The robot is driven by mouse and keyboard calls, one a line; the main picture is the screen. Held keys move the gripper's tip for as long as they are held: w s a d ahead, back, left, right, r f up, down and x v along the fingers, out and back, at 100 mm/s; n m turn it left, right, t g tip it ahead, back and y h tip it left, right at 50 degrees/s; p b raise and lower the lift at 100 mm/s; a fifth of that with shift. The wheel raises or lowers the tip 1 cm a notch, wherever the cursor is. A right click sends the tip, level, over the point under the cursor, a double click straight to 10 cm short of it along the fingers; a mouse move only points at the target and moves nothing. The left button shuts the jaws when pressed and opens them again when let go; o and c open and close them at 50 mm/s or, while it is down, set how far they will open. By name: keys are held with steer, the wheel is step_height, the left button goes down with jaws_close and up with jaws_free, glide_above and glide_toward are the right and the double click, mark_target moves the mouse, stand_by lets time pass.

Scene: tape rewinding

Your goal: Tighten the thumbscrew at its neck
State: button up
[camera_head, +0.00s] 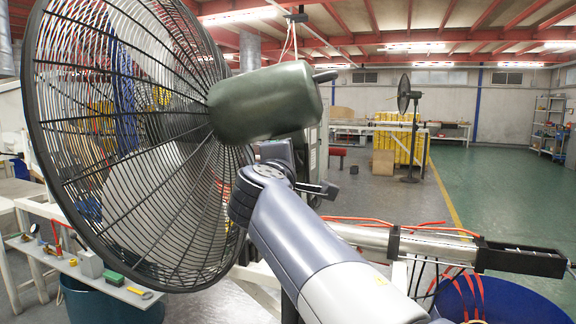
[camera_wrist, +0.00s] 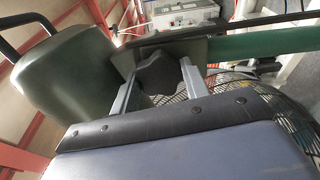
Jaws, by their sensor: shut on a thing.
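A large fan with a black wire cage (camera_head: 130,150) and a dark green motor housing (camera_head: 265,103) fills the left half of the head view. The housing also shows at the left of the wrist view (camera_wrist: 65,75). In the wrist view, my gripper (camera_wrist: 160,78) has its two grey fingers on either side of the dark lobed thumbscrew (camera_wrist: 163,75) at the fan's neck, shut on it. In the head view my arm reaches up to just below the motor housing; my wrist hides the fingertips and the thumbscrew there.
A low bench (camera_head: 100,285) with small parts stands at the lower left. A silver cylinder with a black end (camera_head: 520,260) and orange hoses lies at the right, above a blue bin (camera_head: 510,300). Another fan (camera_head: 404,95) stands farther back. The green floor at right is clear.

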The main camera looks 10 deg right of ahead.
steer(key=o, duration=1)
steer(key=v, duration=1)
steer(key=shift+s+a+b, duration=0.15)
steer(key=shift+s+b, duration=0.25)
steer(key=shift+w, duration=0.1)
steer(key=p+x, duration=0.1)
steer(key=x, duration=0.9)
steer(key=shift+w, duration=0.3)
steer(key=shift+s, duration=0.1)
